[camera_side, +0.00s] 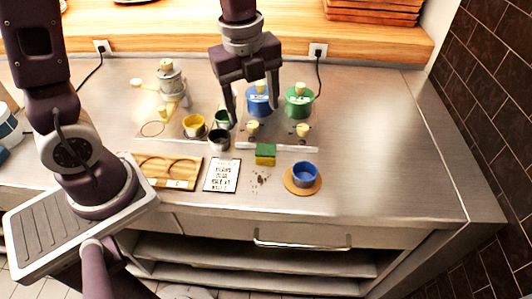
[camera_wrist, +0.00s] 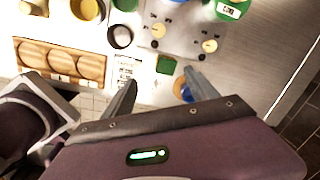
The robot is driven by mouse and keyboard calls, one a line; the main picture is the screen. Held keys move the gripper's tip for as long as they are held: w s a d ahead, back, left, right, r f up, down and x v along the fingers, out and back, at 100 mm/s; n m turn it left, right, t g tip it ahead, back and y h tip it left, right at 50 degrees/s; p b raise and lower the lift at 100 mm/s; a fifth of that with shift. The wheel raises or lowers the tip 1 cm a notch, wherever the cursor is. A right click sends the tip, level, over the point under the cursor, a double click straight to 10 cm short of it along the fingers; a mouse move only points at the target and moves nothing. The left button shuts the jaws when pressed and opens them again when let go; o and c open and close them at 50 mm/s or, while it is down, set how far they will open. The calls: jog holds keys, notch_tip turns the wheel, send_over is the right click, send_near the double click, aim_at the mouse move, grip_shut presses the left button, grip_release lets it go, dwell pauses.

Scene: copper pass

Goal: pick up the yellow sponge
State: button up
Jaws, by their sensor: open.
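The yellow sponge (camera_side: 265,160) has a green top layer and lies flat on the steel counter in the side view. It also shows in the wrist view as a green patch (camera_wrist: 166,64), its top facing the camera, just beyond the gap between the fingertips. My gripper (camera_side: 254,116) is open and empty, pointing down above the counter. In the side view it hangs in front of the blue container, higher than the sponge. In the wrist view my gripper (camera_wrist: 161,77) has its two fingers spread, apart from the sponge.
A blue cup (camera_side: 305,174) on a round wooden coaster stands right of the sponge. Dark crumbs (camera_side: 259,181), a printed card (camera_side: 222,175) and a wooden tray (camera_side: 150,182) lie nearby. Behind are a knobbed panel, blue and green containers (camera_side: 299,102) and small cups. The right counter is clear.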

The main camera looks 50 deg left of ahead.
aim_at(266, 148)
jog(key=w+f+m, duration=0.1)
jog(key=f+m, duration=0.2)
jog(key=f, duration=0.1)
jog(key=w+d+f+m+g, duration=0.1)
jog(key=f+m, duration=0.1)
jog(key=shift+w+m, duration=0.3)
jog(key=f, duration=0.6)
jog(key=shift+s+d+f, duration=0.2)
jog(key=shift+d+f, duration=0.05)
jog(key=shift+f, duration=0.15)
grip_shut()
notch_tip(266, 148, up, 10)
jog(key=shift+r, duration=0.1)
